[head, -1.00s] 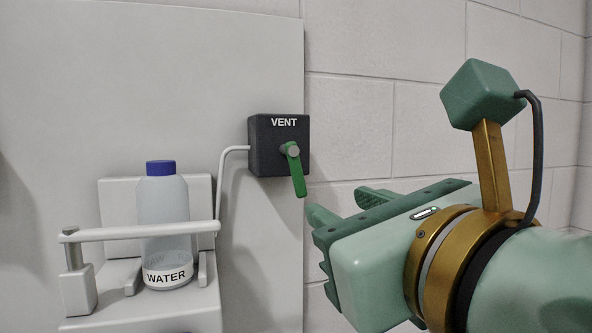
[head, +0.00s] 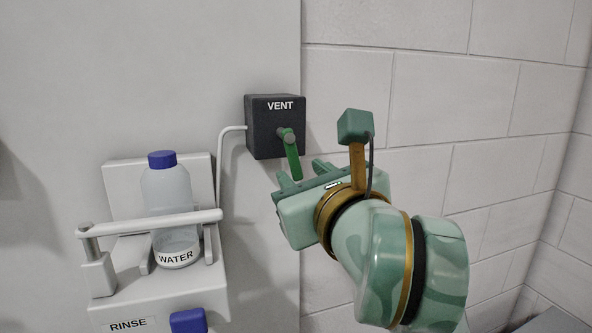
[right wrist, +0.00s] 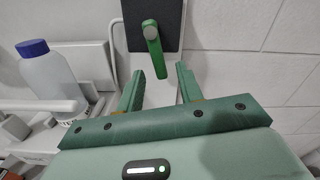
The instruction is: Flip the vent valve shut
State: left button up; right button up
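The vent valve is a dark box (head: 262,128) labelled VENT, mounted at the right edge of the grey panel. Its green handle (head: 292,162) hangs down from a pivot, tilted slightly to the right at its lower end. My right gripper (head: 302,172) is open just below the box, with its fingers pointing toward it. In the right wrist view, the handle (right wrist: 154,55) hangs between the two spread fingertips (right wrist: 158,74), its lower end about level with them. I see no clear contact. My left gripper is not in view.
A clear bottle (head: 168,195) with a blue cap and a WATER label stands in a holder at left, behind a pale bar (head: 150,222). A thin white tube (head: 221,160) runs beside the box. A blue object (head: 188,321) sits by the RINSE label (head: 128,325). The block wall at right is clear.

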aim_at(297, 169)
jog(key=x, duration=0.3)
jog(key=shift+a+f+b, duration=0.1)
jog(key=shift+b, duration=0.3)
jog(key=shift+w, duration=0.45)
jog(key=shift+a, duration=0.1)
grip_shut()
jog(key=m, duration=0.1)
jog(key=a+m+b, duration=0.1)
jog(key=shift+s+m, duration=0.15)
jog(key=shift+m, duration=0.25)
